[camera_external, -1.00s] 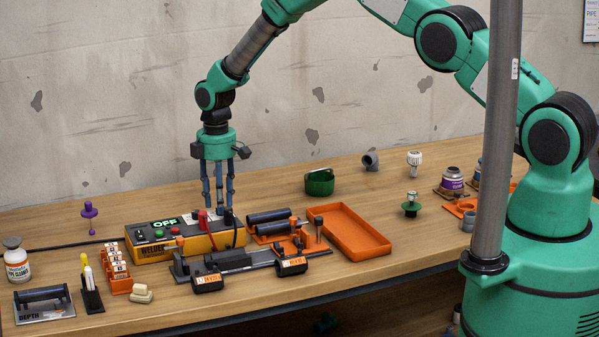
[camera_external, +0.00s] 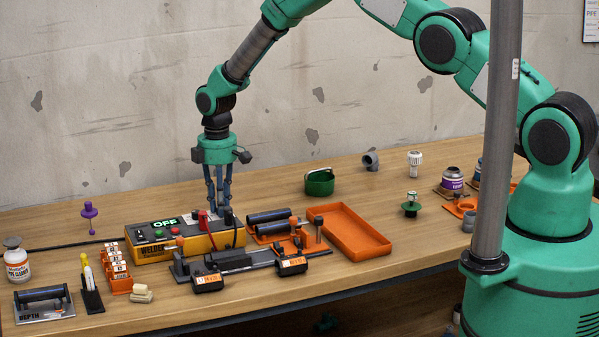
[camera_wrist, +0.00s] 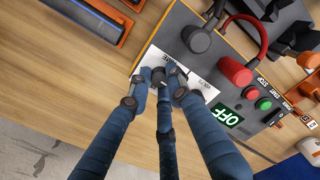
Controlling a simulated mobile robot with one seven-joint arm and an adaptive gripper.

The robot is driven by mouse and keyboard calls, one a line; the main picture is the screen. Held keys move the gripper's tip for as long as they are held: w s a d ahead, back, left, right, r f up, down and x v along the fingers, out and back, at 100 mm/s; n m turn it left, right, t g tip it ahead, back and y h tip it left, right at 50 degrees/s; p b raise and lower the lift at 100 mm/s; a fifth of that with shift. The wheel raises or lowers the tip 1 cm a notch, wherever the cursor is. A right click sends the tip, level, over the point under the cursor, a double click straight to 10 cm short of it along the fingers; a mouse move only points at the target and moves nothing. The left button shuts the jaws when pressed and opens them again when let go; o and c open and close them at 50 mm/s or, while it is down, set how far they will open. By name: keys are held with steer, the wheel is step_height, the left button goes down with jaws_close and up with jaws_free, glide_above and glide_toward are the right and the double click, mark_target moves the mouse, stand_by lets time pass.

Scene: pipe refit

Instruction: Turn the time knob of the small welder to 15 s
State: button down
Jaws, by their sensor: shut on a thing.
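The small welder (camera_external: 165,247) is a yellow box with a dark top panel near the back of the bench. Its green display (camera_external: 165,222) reads OFF; the display also shows in the wrist view (camera_wrist: 229,114). My gripper (camera_external: 217,207) points straight down at the welder's back right part. In the wrist view my gripper's three blue fingers (camera_wrist: 161,84) are drawn together at the white dial label (camera_wrist: 195,84), shut on the time knob. The fingertips hide most of the knob, and its setting cannot be read.
Red and black plugs (camera_wrist: 236,70) with cables rise from the panel close to the fingers. A pipe clamp rig (camera_external: 230,262) stands in front of the welder. An empty orange tray (camera_external: 385,250) lies to the right. Bare bench lies behind the welder.

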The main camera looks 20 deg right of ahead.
steer(key=shift+a+m, duration=0.2)
steer(key=shift+m, duration=0.1)
steer(key=m+b, duration=0.1)
steer(key=m, duration=0.2)
steer(key=shift+w+r+b, duration=0.1)
steer(key=shift+b, duration=0.25)
steer(key=m+b, duration=0.1)
steer(key=m, duration=0.4)
steer(key=m+b, duration=0.1)
steer(key=m, duration=0.4)
steer(key=shift+w+r, duration=0.15)
steer(key=shift+r+m+b, duration=0.1)
steer(key=shift+m+b, duration=0.3)
steer(key=shift+m, duration=0.7)
steer(key=shift+w, duration=0.1)
steer(key=c, duration=1.8)
jaws_free()
steer(key=shift+d, duration=0.1)
steer(key=shift+o, duration=1.1)
